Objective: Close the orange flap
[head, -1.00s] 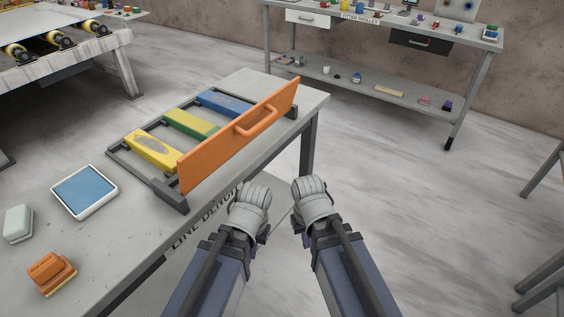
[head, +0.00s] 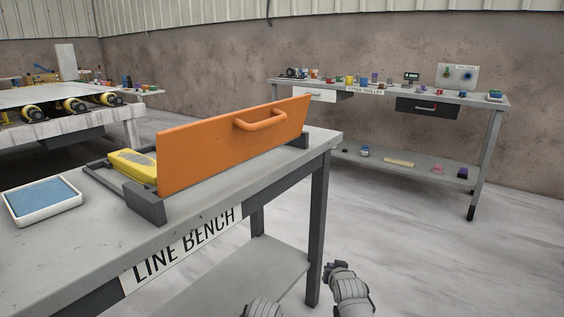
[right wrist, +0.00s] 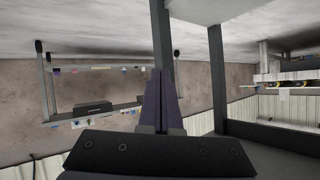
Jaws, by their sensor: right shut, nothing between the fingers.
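The orange flap (head: 225,150) stands upright along the front of a dark frame (head: 146,201) on the line bench (head: 95,238). Its orange handle (head: 262,118) is near the top edge, on the side facing me. The yellow block (head: 133,166) shows behind the flap; the other blocks are hidden. My right gripper (head: 335,268) is low in front of the bench, apart from the flap. In the right wrist view its fingers (right wrist: 159,100) are together and empty. Only the top of my left gripper (head: 262,308) shows at the bottom edge; its fingers are hidden.
A white tray with a blue inside (head: 79,202) lies on the bench at left. The bench has a leg (head: 318,230) and a lower shelf (head: 245,280) near my grippers. The floor between is clear.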

